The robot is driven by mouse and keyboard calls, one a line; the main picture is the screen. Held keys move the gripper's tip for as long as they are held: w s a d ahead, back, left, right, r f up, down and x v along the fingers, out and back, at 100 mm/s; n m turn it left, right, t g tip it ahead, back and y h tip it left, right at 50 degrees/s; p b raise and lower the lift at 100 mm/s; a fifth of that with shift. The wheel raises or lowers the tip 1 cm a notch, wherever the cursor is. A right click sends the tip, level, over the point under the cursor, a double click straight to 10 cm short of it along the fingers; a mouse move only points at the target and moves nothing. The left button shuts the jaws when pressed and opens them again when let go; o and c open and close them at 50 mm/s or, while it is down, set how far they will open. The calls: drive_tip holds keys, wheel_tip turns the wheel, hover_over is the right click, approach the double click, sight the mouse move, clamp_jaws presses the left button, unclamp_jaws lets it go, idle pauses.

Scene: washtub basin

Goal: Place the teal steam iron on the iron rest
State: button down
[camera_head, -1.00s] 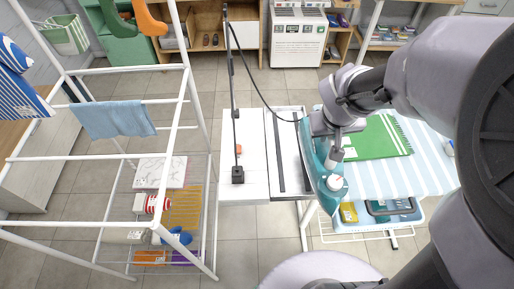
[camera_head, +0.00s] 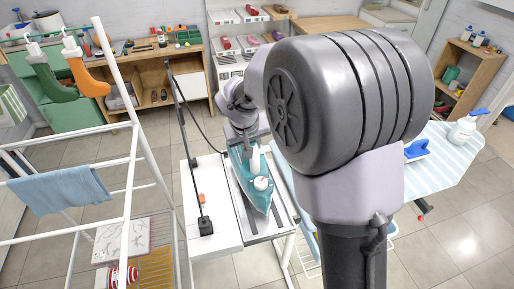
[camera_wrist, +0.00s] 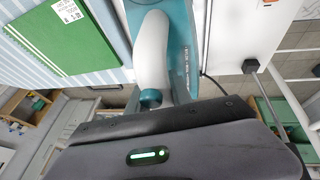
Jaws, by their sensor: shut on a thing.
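The teal steam iron (camera_head: 257,196) hangs from my gripper (camera_head: 247,145) over the right part of the white stand. Its pale handle (camera_wrist: 152,50) and teal body (camera_wrist: 183,25) show in the wrist view. My gripper is shut on the iron at the handle; its fingertips are mostly hidden. The iron rest appears to be the light panel with dark strips (camera_head: 279,223) under the iron. I cannot tell whether the iron touches it.
A cord post with a dark base (camera_head: 205,225) stands on the left part of the stand. A drying rack with a blue towel (camera_head: 60,192) is at left.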

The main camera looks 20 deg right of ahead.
sight(248, 167)
drive_tip(key=shift+w+f+b, duration=0.1)
drive_tip(key=shift+f+b, duration=0.85)
drive_tip(key=shift+f, duration=0.7)
drive_tip(key=shift+f, duration=0.1)
drive_tip(key=c, duration=1.1)
unclamp_jaws()
drive_tip(key=shift+c, duration=0.2)
drive_tip(key=shift+r, duration=0.2)
drive_tip(key=p+v, duration=0.4)
drive_tip(key=v, duration=0.7)
drive_tip(key=s+a+r+m+y, duration=0.1)
drive_tip(key=s+r, duration=0.1)
drive_tip(key=s, duration=0.6)
drive_tip(key=s+r+m+t+y, duration=0.1)
drive_tip(key=s+r+m, duration=0.1)
drive_tip(key=s, duration=0.7)
drive_tip(key=s+a+r+m+y, duration=0.1)
drive_tip(key=s+r+y, duration=0.1)
drive_tip(key=s, duration=0.7)
drive_tip(key=shift+a+r+m, duration=0.3)
drive_tip(key=shift+m, duration=0.1)
